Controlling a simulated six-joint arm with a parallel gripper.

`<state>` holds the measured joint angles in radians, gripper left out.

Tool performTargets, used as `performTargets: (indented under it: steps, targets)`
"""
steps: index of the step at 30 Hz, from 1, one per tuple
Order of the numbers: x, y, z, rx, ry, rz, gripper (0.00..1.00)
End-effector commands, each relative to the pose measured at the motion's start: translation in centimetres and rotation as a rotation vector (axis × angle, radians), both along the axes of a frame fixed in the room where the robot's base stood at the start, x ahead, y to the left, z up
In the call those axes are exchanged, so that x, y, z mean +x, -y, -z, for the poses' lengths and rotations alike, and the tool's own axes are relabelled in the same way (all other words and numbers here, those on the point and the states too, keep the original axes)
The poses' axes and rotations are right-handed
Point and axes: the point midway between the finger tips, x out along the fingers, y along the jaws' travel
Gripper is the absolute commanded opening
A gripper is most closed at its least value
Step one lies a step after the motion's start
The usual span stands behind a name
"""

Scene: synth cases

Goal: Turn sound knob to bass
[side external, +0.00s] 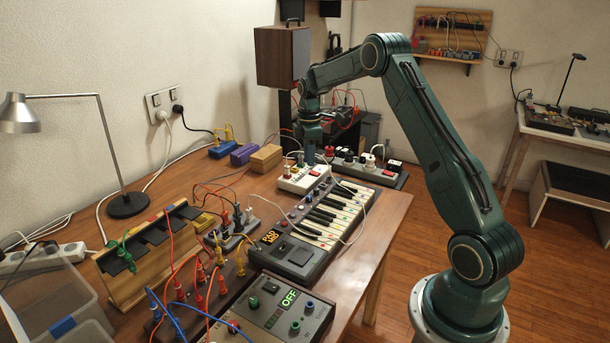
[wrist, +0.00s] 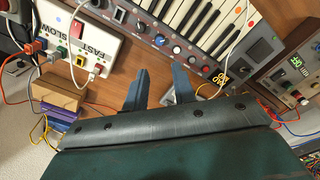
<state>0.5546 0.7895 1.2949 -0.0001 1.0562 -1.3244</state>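My gripper (side external: 309,155) hangs pointing down beside the back end of the keyboard (side external: 318,237), near the white box. In the wrist view its two fingers (wrist: 160,68) are apart, with nothing between them. The keyboard's panel shows in the wrist view with a row of small knobs (wrist: 160,40) just beyond the fingertips. The knob labels are too small to read, so I cannot tell which is the sound knob or where bass is.
A white box (wrist: 82,45) marked FAST and SLOW stands beside the keyboard. A panel with a green OFF display (side external: 289,298) sits at the front. Loose cables, a power strip (side external: 370,168), coloured blocks (side external: 266,158) and a lamp (side external: 127,205) crowd the table.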

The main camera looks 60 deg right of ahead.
Motion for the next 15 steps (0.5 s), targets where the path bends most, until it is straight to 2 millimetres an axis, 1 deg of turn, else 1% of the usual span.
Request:
performTargets:
  steps: [8, 11, 15]
  targets:
    - [0.0, 0.1, 0.3, 0.001, -0.001, -0.002, 0.27]
    - [0.0, 0.1, 0.7, 0.001, -0.002, -0.002, 0.27]
    - [0.0, 0.1, 1.8, 0.002, -0.004, -0.001, 0.27]
